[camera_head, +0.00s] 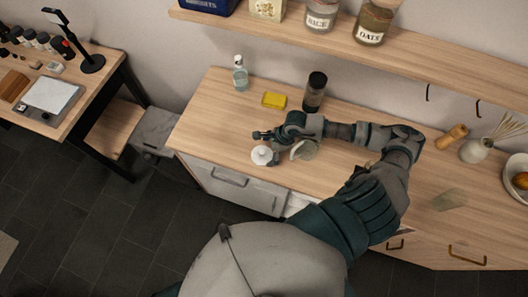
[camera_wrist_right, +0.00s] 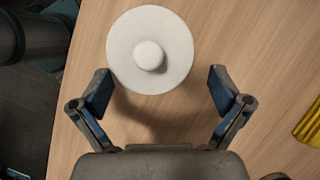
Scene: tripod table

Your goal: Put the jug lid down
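The jug lid is a round white disc with a knob on top (camera_wrist_right: 150,55). In the head view the lid (camera_head: 262,157) is knob up near the wooden counter's front left edge. It appears to lie on the counter, though contact is hard to make out. My right gripper (camera_head: 266,146) is just by the lid. In the wrist view its two fingers (camera_wrist_right: 160,76) are spread wide, with the lid in front of and between the tips, touching neither. A pale greyish object (camera_head: 303,150) beside the right wrist is partly hidden. My left gripper is in neither view.
On the counter (camera_head: 205,120) stand a clear bottle (camera_head: 240,74), a yellow block (camera_head: 274,100) and a dark bottle (camera_head: 315,92) behind the gripper. A vase (camera_head: 474,150) and bowl are at right. A shelf (camera_head: 400,50) with jars hangs above. Bare counter lies left of the gripper.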

